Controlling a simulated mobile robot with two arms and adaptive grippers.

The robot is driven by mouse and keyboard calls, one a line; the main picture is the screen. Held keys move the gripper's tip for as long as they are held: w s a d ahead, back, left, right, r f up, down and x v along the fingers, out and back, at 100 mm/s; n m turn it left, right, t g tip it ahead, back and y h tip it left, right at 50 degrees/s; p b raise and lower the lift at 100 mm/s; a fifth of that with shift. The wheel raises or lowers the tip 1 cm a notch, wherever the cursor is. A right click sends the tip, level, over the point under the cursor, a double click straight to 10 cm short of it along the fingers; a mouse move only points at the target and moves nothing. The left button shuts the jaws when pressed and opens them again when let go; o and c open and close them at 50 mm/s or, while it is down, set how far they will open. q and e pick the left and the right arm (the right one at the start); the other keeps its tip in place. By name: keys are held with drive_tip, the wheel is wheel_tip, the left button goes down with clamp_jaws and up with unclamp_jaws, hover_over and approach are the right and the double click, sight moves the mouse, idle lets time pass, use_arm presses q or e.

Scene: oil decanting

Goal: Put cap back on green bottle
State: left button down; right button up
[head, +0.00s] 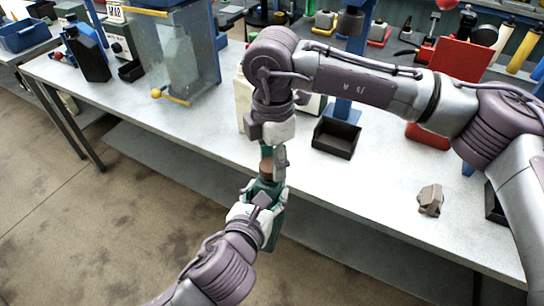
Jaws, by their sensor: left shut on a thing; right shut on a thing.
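The green bottle (276,232) is held in front of the table's front edge by my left gripper (262,207), which is shut around its body. The bottle looks near upright with a slight tilt. A brown cap (266,167) is at the top of the bottle. My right gripper (273,160) points down from above and is shut on the cap. Its fingers partly hide the cap, and I cannot tell whether the cap is seated on the neck or just above it.
A grey worktable (190,120) runs behind the bottle. A black open bin (336,138) and a grey-brown angular block (430,200) lie on it. A clear tank (180,50) stands at the left, a red panel (462,70) at the right. The floor in front is free.

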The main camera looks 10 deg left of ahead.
drive_tip(key=o, duration=0.7)
drive_tip(key=shift+a, duration=0.1)
drive_tip(key=shift+o, duration=0.2)
drive_tip(key=shift+r, duration=0.15)
drive_tip(key=shift+r, duration=2.15)
drive_tip(key=shift+c, duration=0.5)
drive_tip(key=n, duration=0.7)
drive_tip(key=shift+s+a+r, duration=0.2)
drive_tip(key=shift+r, duration=0.1)
drive_tip(key=n, duration=0.7)
drive_tip(key=shift+a+r, duration=0.1)
drive_tip(key=shift+r, duration=0.2)
drive_tip(key=n, duration=0.4)
drive_tip(key=shift+s+r, duration=0.1)
drive_tip(key=shift+r, duration=0.1)
drive_tip(key=n, duration=0.4)
drive_tip(key=shift+r+n, duration=0.25)
drive_tip(key=shift+n, duration=0.15)
drive_tip(key=n, duration=0.7)
drive_tip(key=shift+w+r, duration=0.2)
drive_tip(key=shift+r, duration=0.2)
